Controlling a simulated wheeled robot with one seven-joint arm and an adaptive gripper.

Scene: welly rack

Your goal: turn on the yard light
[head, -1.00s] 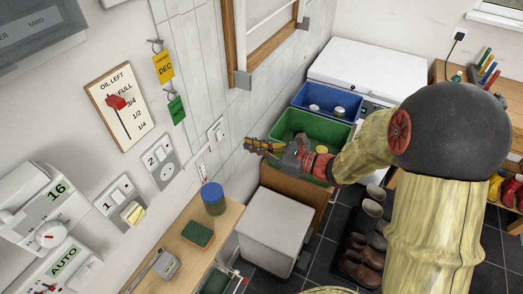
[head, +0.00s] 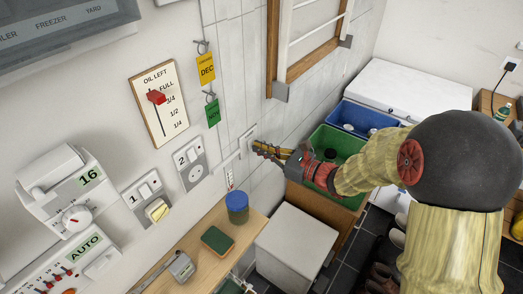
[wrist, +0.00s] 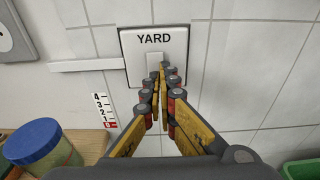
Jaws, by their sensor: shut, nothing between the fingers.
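The yard light switch (wrist: 170,48) is a white plate on the tiled wall, marked YARD, with a white rocker in its middle. It fills the upper middle of the wrist view. My gripper (wrist: 162,72) is shut and empty, its yellow fingers pointing at the lower part of the rocker and hiding some of it. I cannot tell whether the fingertips touch it. In the head view my gripper (head: 258,147) is at the wall and covers most of the switch plate (head: 249,134).
Sockets marked 1 (head: 146,198) and 2 (head: 190,166) are on the wall to the left. Green (head: 333,141) and blue crates are behind my arm.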

